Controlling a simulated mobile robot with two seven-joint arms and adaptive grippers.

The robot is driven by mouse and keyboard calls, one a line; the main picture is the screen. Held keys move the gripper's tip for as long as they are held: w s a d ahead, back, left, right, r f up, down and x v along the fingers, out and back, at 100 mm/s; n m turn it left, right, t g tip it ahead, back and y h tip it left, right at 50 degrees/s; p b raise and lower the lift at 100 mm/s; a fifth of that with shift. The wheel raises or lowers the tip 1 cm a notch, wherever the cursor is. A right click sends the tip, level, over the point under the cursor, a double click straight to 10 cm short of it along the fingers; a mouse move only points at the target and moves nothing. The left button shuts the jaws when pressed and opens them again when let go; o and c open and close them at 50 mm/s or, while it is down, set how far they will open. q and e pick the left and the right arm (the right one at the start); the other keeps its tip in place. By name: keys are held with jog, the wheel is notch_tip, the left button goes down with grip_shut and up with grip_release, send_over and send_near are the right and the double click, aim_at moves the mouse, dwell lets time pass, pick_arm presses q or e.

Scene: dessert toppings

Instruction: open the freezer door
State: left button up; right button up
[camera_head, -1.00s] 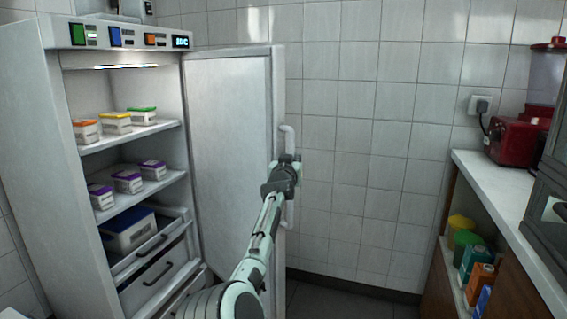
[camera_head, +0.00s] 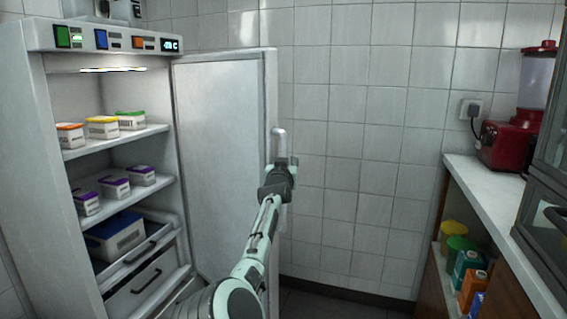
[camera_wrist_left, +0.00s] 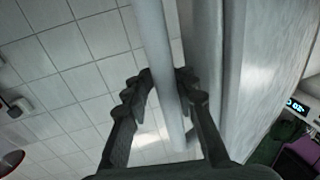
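The tall white freezer (camera_head: 30,130) stands at the left with its door (camera_head: 222,150) wide open, swung out to the right, its flat inner face in view. A pale vertical bar handle (camera_head: 279,143) is on the door's outer side. My left gripper (camera_head: 279,165) is at this handle in the head view. In the left wrist view, the two dark fingers (camera_wrist_left: 165,85) lie on either side of the handle bar (camera_wrist_left: 158,45) and appear to touch it. The door face also shows at the right of the wrist view (camera_wrist_left: 265,60). My right gripper is in neither view.
Freezer shelves hold small tubs (camera_head: 102,127) and a blue-white box (camera_head: 116,236), with a drawer (camera_head: 146,287) below. A white counter (camera_head: 490,188) with a red blender (camera_head: 512,145) runs along the right. Tiled wall (camera_head: 350,150) stands behind; floor between is clear.

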pick_arm(q)
jog(key=o, duration=0.4)
jog(key=shift+s+d+f, duration=0.1)
jog(key=shift+d+f, duration=0.1)
jog(key=shift+d, duration=0.35)
jog(key=shift+c, duration=0.2)
jog(key=shift+a, duration=0.25)
jog(key=s, duration=1.2)
jog(key=shift+a, duration=0.4)
jog(key=shift+r, duration=0.1)
